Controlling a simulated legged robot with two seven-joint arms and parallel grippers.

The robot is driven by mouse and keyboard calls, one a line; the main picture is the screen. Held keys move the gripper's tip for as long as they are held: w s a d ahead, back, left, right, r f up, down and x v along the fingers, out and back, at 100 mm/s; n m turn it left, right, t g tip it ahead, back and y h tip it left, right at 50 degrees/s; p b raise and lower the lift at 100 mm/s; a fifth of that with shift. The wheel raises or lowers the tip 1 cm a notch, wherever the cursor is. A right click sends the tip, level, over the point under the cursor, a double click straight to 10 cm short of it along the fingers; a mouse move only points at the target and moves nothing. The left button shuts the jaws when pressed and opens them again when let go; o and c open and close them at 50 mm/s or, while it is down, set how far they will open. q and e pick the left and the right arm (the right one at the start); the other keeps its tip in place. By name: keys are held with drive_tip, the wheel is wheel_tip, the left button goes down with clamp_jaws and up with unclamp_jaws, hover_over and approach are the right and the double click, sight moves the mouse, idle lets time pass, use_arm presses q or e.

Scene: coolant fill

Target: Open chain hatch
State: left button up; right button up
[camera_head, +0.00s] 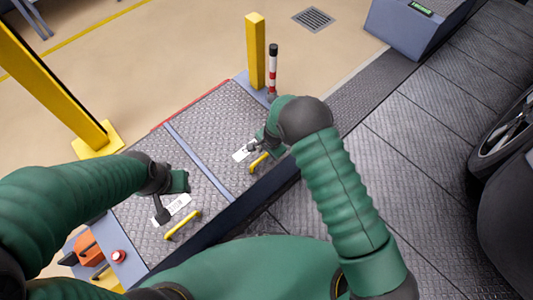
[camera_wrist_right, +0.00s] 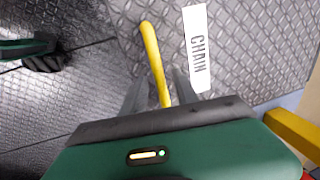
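The chain hatch (camera_head: 215,120) is a grey tread-plate panel that looks closed and flat in the floor. Its yellow bar handle (camera_head: 259,163) is below my right gripper (camera_head: 256,148). In the right wrist view, a white label (camera_wrist_right: 197,50) reads "CHAIN" beside the yellow handle (camera_wrist_right: 152,50). The right gripper's fingers (camera_wrist_right: 159,92) stand apart there, with the handle's near end between them; contact cannot be told. My left gripper (camera_head: 170,201) hovers over a neighbouring tread-plate panel (camera_head: 140,215), and its finger gap is unclear.
The neighbouring panel has a white label (camera_head: 173,209) and a yellow handle (camera_head: 182,226). Yellow posts (camera_head: 256,52) and a red-white striped post (camera_head: 273,70) stand along the far side. A dark wheel (camera_head: 505,130) is at right. An orange item (camera_head: 88,250) and red button (camera_head: 118,256) are lower left.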

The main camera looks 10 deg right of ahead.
drive_tip(key=shift+c, duration=0.5)
clamp_jaws()
idle(0.8)
